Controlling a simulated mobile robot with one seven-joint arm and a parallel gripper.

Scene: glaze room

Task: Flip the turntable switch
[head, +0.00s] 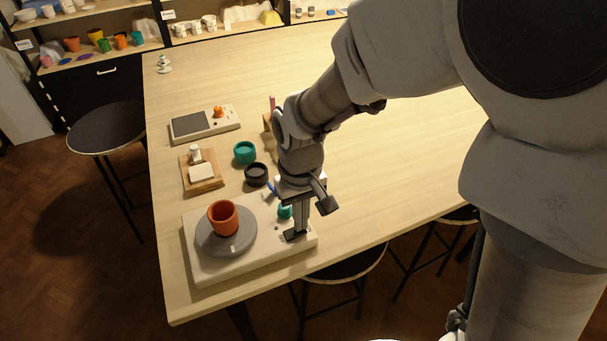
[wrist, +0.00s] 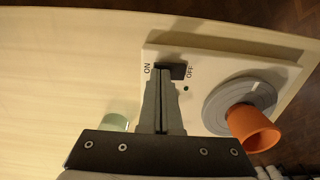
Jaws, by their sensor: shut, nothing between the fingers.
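The turntable is a pale flat base (head: 205,268) with a round grey disc (head: 243,243), and an orange cup (head: 223,218) stands on the disc. In the wrist view the black switch (wrist: 179,73) lies between the printed words ON on the left and OFF on the right. A small dark green dot is beside it. My gripper (head: 296,234) points down at the switch end of the base. Its shut fingertips (wrist: 163,74) are at the switch and cover part of it. I cannot tell whether they touch it or which way it is tilted.
A black bowl (head: 256,174), a green bowl (head: 245,152), a wooden board (head: 206,186) and a scale-like device (head: 190,126) stand beyond the turntable. A pale green jar (wrist: 114,122) is close to my gripper. The table's right side (head: 410,150) is clear.

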